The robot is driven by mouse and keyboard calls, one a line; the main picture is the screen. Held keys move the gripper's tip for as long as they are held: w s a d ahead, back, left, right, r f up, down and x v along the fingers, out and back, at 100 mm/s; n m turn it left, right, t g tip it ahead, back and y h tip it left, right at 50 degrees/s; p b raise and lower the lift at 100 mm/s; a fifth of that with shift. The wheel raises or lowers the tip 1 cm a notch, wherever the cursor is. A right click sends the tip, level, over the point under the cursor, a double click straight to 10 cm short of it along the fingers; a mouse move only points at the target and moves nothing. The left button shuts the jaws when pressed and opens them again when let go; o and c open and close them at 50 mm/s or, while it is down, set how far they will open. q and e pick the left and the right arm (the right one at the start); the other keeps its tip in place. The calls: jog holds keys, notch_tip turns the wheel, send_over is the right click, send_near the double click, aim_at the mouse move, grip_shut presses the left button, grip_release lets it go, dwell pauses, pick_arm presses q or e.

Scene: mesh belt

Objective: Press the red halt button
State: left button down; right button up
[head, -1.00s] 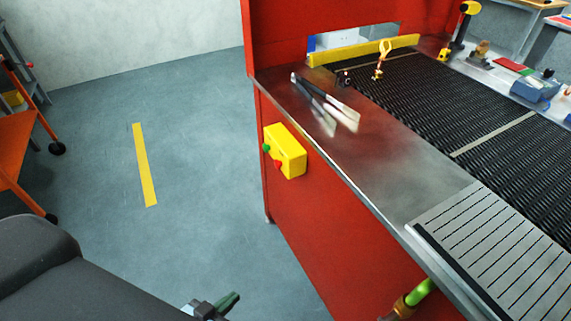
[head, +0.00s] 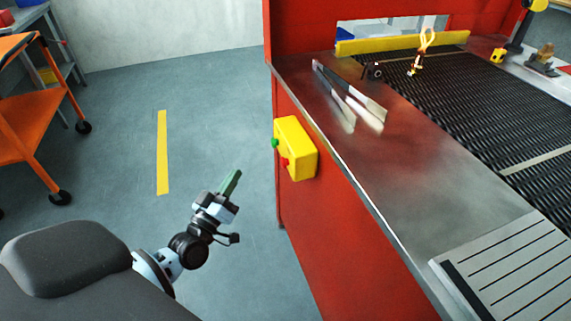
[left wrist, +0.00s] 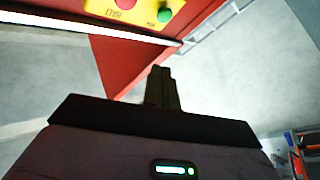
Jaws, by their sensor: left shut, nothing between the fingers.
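The red halt button (head: 285,162) sits on a yellow box (head: 302,150) fixed to the red side of the belt machine. A green button (head: 275,142) sits on the same box, farther back. In the left wrist view the red button (left wrist: 126,4) is at the top, cut by the frame edge, with the green button (left wrist: 164,15) to its right. My left gripper (head: 232,181) is shut and empty, in the air to the left of the box and a little lower in the picture, apart from it. Its fingertips (left wrist: 161,72) point toward the machine. My right gripper is not in view.
The machine's metal edge (head: 350,180) runs above the box. Tongs (head: 350,95) lie on the metal top beside the black mesh belt (head: 450,90). An orange cart (head: 30,100) stands at far left. The floor between is clear, with a yellow stripe (head: 162,150).

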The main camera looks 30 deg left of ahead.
aim_at(285, 162)
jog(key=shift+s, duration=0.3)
pick_arm(q)
jog(key=w+d, duration=0.5)
jog(key=w, duration=0.1)
jog(key=shift+w+d+b, duration=0.3)
jog(key=shift+d+b, duration=0.05)
jog(key=shift+d, duration=0.05)
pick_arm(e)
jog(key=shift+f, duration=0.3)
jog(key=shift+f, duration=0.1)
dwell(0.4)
pick_arm(q)
jog(key=shift+w, duration=0.1)
dwell(1.2)
jog(key=shift+w+d, duration=0.25)
